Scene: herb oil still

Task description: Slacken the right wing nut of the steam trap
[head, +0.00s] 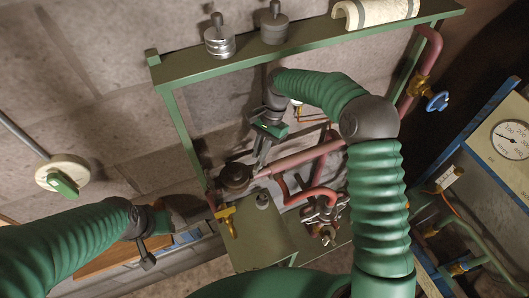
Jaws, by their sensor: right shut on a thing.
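The steam trap (235,177) appears as a dark round body in the middle of the head view, at the left end of a thick red pipe. My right gripper (259,167) reaches down from above, with its fingertips at the right edge of the trap. Its fingers are shut on the right wing nut, which is too small and too covered by the fingers to make out. My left gripper (158,240) is at the lower left, well apart from the trap. Its fingers are not clear enough to tell open from shut.
A green frame (310,48) carries two metal weights (219,42) (274,26) on its top. Red pipes (313,157) run right of the trap, and a brass valve (226,217) sits below it. A blue-handled valve (437,101) and a gauge panel (500,145) are at right.

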